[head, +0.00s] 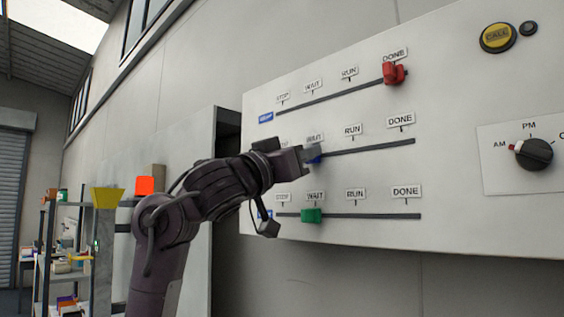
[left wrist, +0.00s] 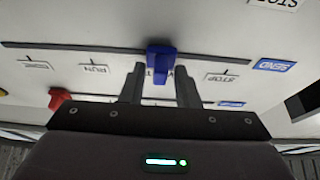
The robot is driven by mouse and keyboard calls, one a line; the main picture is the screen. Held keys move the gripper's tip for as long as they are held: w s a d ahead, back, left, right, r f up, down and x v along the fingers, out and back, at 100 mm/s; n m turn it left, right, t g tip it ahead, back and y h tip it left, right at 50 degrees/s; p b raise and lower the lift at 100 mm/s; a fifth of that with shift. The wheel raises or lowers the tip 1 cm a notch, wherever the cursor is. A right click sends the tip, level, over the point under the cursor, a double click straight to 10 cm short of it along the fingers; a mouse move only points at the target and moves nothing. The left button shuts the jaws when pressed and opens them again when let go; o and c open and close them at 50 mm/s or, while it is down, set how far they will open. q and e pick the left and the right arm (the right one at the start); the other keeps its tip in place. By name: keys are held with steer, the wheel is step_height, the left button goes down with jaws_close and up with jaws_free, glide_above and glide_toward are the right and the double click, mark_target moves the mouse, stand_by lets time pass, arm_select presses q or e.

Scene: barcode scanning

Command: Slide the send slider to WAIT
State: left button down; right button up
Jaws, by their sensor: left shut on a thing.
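The blue send slider (head: 314,157) sits on the middle track of the wall panel, at the WAIT label (head: 315,136). In the left wrist view the blue knob (left wrist: 161,58) is on its dark track, with the blue SEND tag (left wrist: 273,65) at the right and the STOP label (left wrist: 221,77) beside it. My left gripper (head: 310,155) reaches the panel at this knob and is shut on it; its fingers (left wrist: 160,84) stand on both sides of the knob. The arm hides the left end of the middle track. My right gripper is not in view.
A red slider (head: 395,74) sits at DONE on the top track. A green slider (head: 311,215) sits at WAIT on the bottom track. A yellow CALL button (head: 497,38) and an AM/PM knob (head: 534,153) are at the right. Shelves (head: 75,240) stand far left.

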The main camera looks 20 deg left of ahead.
arm_select(q)
steer(key=shift+a, duration=0.1)
steer(key=c, duration=1.4)
jaws_free()
steer(key=shift+c, duration=0.2)
steer(key=shift+f, duration=0.1)
steer(key=b+v, duration=0.4)
steer(key=v, duration=0.3)
steer(key=shift+s, duration=0.35)
steer(key=shift+f, duration=0.15)
